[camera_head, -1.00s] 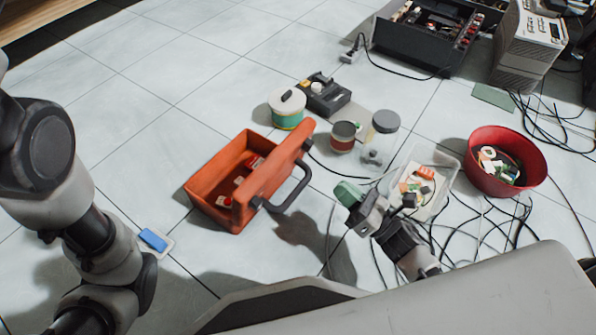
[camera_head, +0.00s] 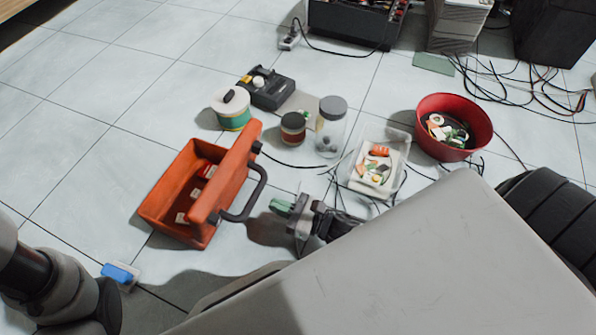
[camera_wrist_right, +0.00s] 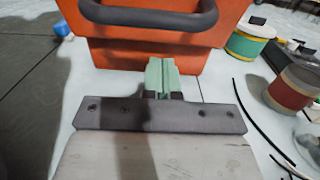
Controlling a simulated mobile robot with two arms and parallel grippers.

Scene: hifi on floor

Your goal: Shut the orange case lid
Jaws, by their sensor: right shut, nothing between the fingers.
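The orange case (camera_head: 168,208) stands open on the tiled floor, left of centre in the head view, with small red and white items inside. Its orange lid (camera_head: 232,168) stands raised along the right side, with a dark handle (camera_head: 258,196) sticking out toward my right gripper. My right gripper (camera_head: 279,206) is shut and empty, with green fingertips, just right of the case and below the handle. In the right wrist view the fingertips (camera_wrist_right: 160,72) point at the orange case (camera_wrist_right: 130,52), with the handle (camera_wrist_right: 150,20) above them. Contact cannot be told. My left gripper is out of view.
Behind the case stand a white-and-green tin (camera_head: 232,112), a dark device (camera_head: 267,88), a small jar (camera_head: 293,128) and a clear jar (camera_head: 331,130). A clear bin (camera_head: 395,150), a red bowl (camera_head: 480,135) and loose cables lie to the right. A blue item (camera_head: 118,272) lies front left.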

